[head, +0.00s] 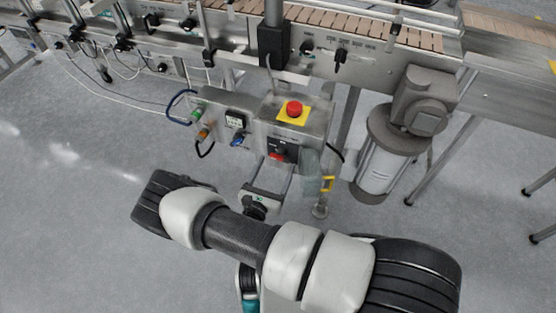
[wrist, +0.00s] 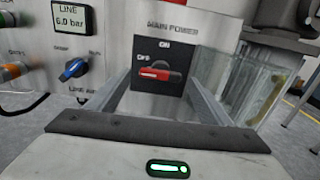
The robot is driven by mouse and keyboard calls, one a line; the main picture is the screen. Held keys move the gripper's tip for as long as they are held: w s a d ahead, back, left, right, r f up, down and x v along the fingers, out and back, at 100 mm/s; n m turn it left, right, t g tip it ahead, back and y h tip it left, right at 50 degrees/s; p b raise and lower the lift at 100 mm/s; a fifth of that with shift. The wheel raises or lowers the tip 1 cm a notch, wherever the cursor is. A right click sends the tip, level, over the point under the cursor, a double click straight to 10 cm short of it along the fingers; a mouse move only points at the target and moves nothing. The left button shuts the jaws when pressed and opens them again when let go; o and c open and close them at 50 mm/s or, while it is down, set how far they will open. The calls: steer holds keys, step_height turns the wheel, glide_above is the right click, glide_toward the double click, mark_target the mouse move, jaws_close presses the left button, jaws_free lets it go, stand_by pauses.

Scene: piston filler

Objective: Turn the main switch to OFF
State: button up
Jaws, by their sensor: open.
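The main switch (wrist: 160,73) is a red handle on a black plate marked MAIN POWER, with ON above and OFF at the left. Its handle lies about level, with a pale mark towards the OFF side. In the head view the switch (head: 277,156) is on the front of the grey control box, below the red button. My gripper (head: 277,168) is open in front of it. In the wrist view my gripper's fingers (wrist: 160,84) reach towards the plate, one on each side of the handle.
A clear cover (wrist: 262,85) stands swung out just right of my right finger, with a yellow item (head: 327,184) beside it. A red emergency button (head: 294,108) sits above. A blue knob (wrist: 73,69) and pressure display (wrist: 70,19) are left. A motor (head: 385,150) stands right.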

steer(key=p+v, duration=0.1)
steer(key=v, duration=1.3)
steer(key=shift+p, duration=0.3)
steer(key=w+d+r+m+g+h, duration=0.1)
steer(key=d+r+m+g+h, duration=0.1)
steer(key=d+r+m+g, duration=0.45)
steer(key=w+d+r+m+g+h, duration=0.1)
steer(key=w+r+m+g, duration=0.15)
steer(key=r+m, duration=0.55)
steer(key=w+d+r+m+g+h, duration=0.15)
steer(key=d+r+m+g, duration=0.35)
steer(key=r, duration=0.6)
steer(key=s+d+r+m+t+y, duration=0.1)
steer(key=s+d+r+m+y, duration=0.25)
steer(key=r, duration=0.35)
steer(key=s+d+r+m+t+y, duration=0.1)
steer(key=s+d+r+m+y, duration=0.1)
steer(key=s+r+m+y, duration=0.45)
steer(key=s+d+r+m+t+y, duration=0.1)
steer(key=s+d+r+m, duration=0.15)
steer(key=r, duration=0.55)
step_height(320, 180, up, 25)
steer(key=p, duration=2.5)
steer(key=shift+w+a+r, duration=0.2)
steer(key=shift+w, duration=0.2)
